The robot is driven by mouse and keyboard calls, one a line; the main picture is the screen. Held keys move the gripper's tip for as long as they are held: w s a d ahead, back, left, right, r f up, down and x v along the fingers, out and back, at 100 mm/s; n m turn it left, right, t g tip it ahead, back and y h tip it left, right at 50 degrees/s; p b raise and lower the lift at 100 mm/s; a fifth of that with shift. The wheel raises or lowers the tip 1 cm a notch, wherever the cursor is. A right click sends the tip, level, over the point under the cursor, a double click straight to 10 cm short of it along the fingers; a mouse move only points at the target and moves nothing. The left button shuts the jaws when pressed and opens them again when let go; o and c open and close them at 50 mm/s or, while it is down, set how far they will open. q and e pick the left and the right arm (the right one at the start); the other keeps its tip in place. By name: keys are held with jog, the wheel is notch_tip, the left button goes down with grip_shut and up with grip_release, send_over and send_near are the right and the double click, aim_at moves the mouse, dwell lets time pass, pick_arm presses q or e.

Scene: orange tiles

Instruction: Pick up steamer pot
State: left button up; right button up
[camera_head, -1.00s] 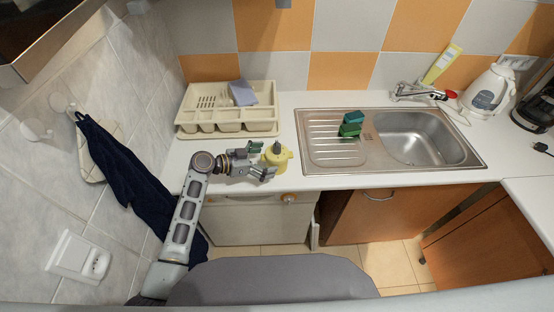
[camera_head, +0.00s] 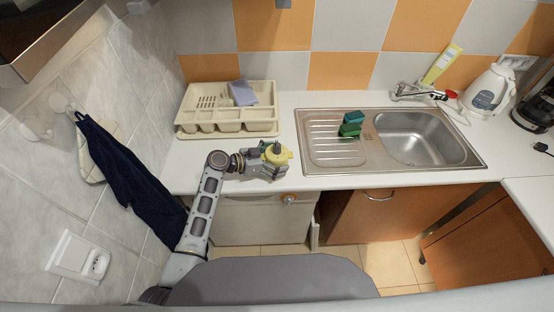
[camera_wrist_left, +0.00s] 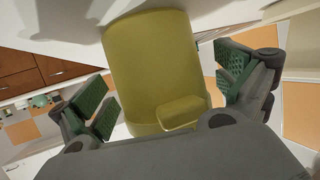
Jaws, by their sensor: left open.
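The steamer pot, a small yellow pot with a dark knob on top (camera_head: 279,153), is at the counter's front edge in the head view. In the left wrist view the yellow pot (camera_wrist_left: 150,65) fills the middle, between the green-padded fingers. My left gripper (camera_head: 273,162) is open around the pot, one finger on each side of it. In the wrist view (camera_wrist_left: 168,95) a gap shows between the pads and the pot's sides. In the head view the gripper partly hides the pot. My right gripper is not in view.
A beige dish rack (camera_head: 228,124) with a blue-grey sponge stands behind the gripper. To the right are green sponges (camera_head: 351,124) on the drainboard and a metal sink (camera_head: 420,140). A white kettle (camera_head: 489,92) is at the far right. Counter between rack and sink is clear.

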aim_at(277, 142)
pick_arm(q)
jog(key=c, duration=1.4)
jog(key=shift+r, duration=0.2)
jog(key=shift+r, duration=4.9)
jog(key=shift+f, duration=0.2)
jog(key=shift+f, duration=3.85)
jog(key=shift+f, duration=0.15)
jog(key=shift+f, duration=0.5)
jog(key=shift+f, duration=0.45)
